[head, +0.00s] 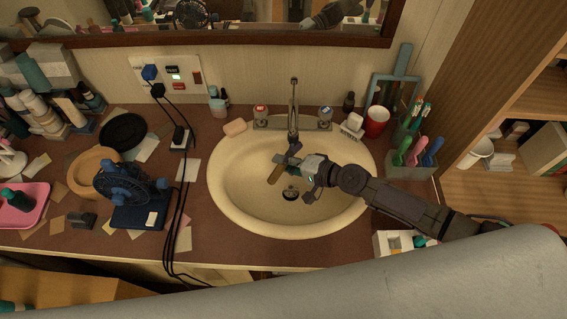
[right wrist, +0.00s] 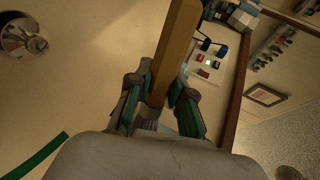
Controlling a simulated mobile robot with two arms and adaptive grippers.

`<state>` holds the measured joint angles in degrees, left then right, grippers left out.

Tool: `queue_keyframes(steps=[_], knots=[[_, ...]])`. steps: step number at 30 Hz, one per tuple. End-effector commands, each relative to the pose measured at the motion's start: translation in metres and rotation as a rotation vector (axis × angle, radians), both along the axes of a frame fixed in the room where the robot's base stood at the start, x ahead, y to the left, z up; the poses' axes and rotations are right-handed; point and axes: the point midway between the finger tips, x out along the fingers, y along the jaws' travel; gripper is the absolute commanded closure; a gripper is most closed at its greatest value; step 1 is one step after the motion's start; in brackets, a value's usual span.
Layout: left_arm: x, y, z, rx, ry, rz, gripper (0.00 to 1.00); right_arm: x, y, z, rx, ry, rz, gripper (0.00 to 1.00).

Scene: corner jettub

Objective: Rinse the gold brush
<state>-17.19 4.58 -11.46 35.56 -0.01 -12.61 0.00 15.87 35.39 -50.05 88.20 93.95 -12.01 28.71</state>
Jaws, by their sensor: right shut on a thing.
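My right gripper (head: 292,163) reaches in from the right over the cream sink (head: 230,191). It is shut on the gold brush (head: 275,174), whose gold handle sticks out to the lower left over the basin. In the right wrist view the gold handle of the brush (right wrist: 177,50) stands between the teal-padded fingers (right wrist: 163,100), and bristles show faintly below them. The faucet (head: 293,105) rises at the back of the sink, just behind the gripper. I cannot make out any running water. My left gripper is not in view.
A soap bar (head: 235,127) lies on the sink's back left rim. A red cup (head: 376,121) and a holder with colored brushes (head: 411,155) stand to the right. A blue fan (head: 130,188) and black cords (head: 181,205) occupy the counter at left.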

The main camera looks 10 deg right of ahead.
Motion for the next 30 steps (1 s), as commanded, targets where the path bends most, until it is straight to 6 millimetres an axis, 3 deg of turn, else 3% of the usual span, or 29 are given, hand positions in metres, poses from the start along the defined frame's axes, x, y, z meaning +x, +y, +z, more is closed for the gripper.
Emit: queue_keyframes(steps=[16, 30], knots=[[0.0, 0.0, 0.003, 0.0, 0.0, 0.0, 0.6, -0.001, 0.004, 0.0, 0.001, 0.001, 0.0, 1.0], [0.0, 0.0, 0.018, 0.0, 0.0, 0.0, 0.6, -0.036, 0.011, 0.001, -0.001, 0.001, 0.001, 1.0]])
